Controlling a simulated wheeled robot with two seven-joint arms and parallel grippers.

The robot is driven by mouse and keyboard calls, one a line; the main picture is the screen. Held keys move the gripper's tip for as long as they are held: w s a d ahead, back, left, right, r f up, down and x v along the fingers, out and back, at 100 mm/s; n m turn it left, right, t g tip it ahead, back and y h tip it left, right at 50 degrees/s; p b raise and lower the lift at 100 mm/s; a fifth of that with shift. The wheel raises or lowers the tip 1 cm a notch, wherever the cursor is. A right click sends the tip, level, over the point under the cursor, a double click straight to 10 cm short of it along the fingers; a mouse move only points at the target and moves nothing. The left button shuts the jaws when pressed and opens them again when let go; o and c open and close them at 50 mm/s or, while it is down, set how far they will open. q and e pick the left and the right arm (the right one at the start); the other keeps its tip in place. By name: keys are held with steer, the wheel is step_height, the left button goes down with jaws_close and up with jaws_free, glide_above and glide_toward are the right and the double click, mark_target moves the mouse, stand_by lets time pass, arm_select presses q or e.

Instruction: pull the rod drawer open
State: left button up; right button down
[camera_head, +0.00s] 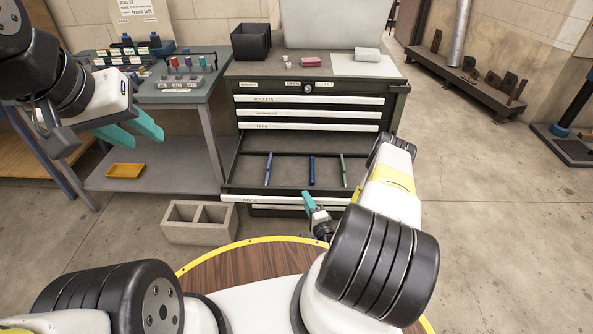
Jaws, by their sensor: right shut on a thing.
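The dark tool chest (318,88) stands ahead with several drawers that have white handle strips. The rod drawer (224,187) is pulled out, low in the chest. Inside it lie a dark blue rod (268,169), a blue rod (312,170) and a green rod (343,170), apart from each other. My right gripper (307,197) is shut on the drawer's white front handle (275,200), near its middle. My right forearm hides the handle's right end. My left gripper (148,141) is open and empty, raised at the left, away from the chest.
A workbench (205,92) with a tool rack stands left of the chest, a yellow tray (125,170) on its lower shelf. A grey divided block (199,221) sits on the floor close to the drawer's left front. A black bin (251,42) stands on the chest.

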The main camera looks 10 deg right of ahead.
steer(key=shift+s+a, duration=0.2)
steer(key=shift+s, duration=0.5)
steer(key=c, duration=1.2)
jaws_free()
steer(key=shift+o, duration=0.2)
steer(key=s, duration=0.7)
steer(key=shift+s+d, duration=0.4)
steer(key=shift+d, duration=0.05)
